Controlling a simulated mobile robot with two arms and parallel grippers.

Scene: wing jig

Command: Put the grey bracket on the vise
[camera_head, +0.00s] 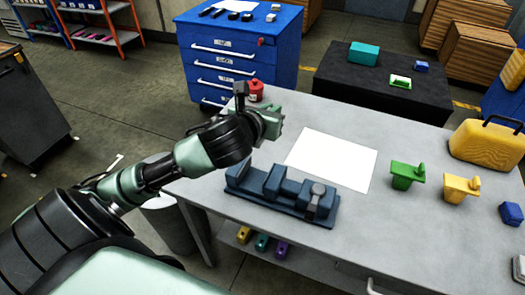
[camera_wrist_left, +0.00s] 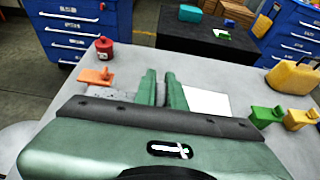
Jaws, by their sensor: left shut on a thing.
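The dark blue vise (camera_head: 268,190) stands on the near edge of the grey workbench, with its jaws facing up. My left gripper (camera_head: 274,118) is above the bench, beyond the vise and a little to its left. In the left wrist view its two green fingers (camera_wrist_left: 160,88) are shut on the grey bracket (camera_wrist_left: 161,93), which shows only partly between and beside them against the grey bench. In the head view the bracket is hidden behind the gripper. The vise is not visible in the left wrist view. My right gripper is not in view.
An orange bracket (camera_wrist_left: 97,77) and a red canister (camera_head: 256,91) are near the gripper. A white sheet (camera_head: 332,158) lies beyond the vise. Green (camera_head: 405,176) and yellow (camera_head: 460,188) brackets, a yellow case (camera_head: 488,143) and a blue block (camera_head: 511,213) stand to the right.

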